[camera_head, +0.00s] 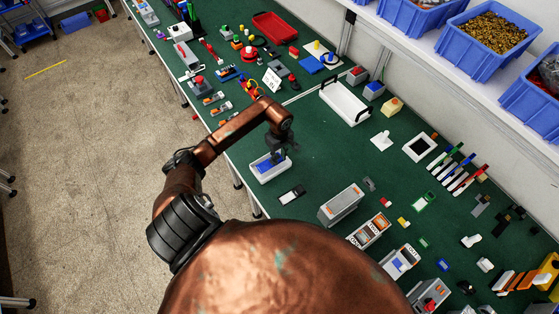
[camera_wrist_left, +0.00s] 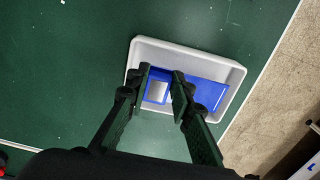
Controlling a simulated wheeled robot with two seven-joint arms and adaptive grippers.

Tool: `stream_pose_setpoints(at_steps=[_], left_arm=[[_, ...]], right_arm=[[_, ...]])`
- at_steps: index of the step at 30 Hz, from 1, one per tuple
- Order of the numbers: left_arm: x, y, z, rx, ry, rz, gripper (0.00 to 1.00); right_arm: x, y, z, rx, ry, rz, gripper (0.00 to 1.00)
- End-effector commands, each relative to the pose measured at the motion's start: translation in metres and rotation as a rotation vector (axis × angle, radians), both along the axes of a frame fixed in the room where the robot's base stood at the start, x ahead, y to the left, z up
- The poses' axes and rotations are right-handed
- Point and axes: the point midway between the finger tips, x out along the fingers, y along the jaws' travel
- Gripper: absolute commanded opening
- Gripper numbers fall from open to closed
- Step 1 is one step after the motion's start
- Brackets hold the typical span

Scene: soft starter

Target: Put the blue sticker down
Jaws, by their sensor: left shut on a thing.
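The blue sticker (camera_wrist_left: 208,93) is a flat blue piece with a pale window near one end. It is in the white tray (camera_wrist_left: 190,52), seen from above in the left wrist view. My left gripper (camera_wrist_left: 163,76) is over the tray, its fingers shut on the sticker. The fingers hide part of it, and I cannot tell whether it touches the tray floor. In the head view the white tray (camera_head: 271,178) stands at the near edge of the green table, with blue (camera_head: 264,163) showing inside it and my left gripper (camera_head: 277,158) above. My right gripper is out of view.
A small black and white device (camera_head: 291,194) lies right of the tray. Grey boxy units (camera_head: 341,204) stand further right. A larger white tray (camera_head: 345,102) with black handles is behind. Green table between them is mostly clear. Blue bins (camera_head: 480,50) line the shelf.

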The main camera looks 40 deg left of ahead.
Motion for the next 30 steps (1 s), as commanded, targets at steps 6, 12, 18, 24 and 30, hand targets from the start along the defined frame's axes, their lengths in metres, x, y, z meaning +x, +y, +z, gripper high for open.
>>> stream_pose_setpoints(at_steps=[6, 12, 18, 24, 30], left_arm=[[0.001, -0.001, -0.025, -0.005, 0.001, 0.003, 0.00], [0.001, 0.000, -0.032, -0.001, -0.001, 0.000, 0.00], [0.001, 0.000, -0.033, 0.000, 0.000, 0.000, 0.00], [0.001, 0.000, -0.035, -0.001, 0.000, 0.000, 0.28], [0.001, 0.000, -0.034, -0.001, 0.000, 0.000, 0.28]], right_arm=[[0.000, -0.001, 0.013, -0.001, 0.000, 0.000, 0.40], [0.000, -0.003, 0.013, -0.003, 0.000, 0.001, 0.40], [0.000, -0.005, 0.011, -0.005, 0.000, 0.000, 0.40], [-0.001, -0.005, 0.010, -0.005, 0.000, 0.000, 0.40], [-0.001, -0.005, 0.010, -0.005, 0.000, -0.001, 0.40]])
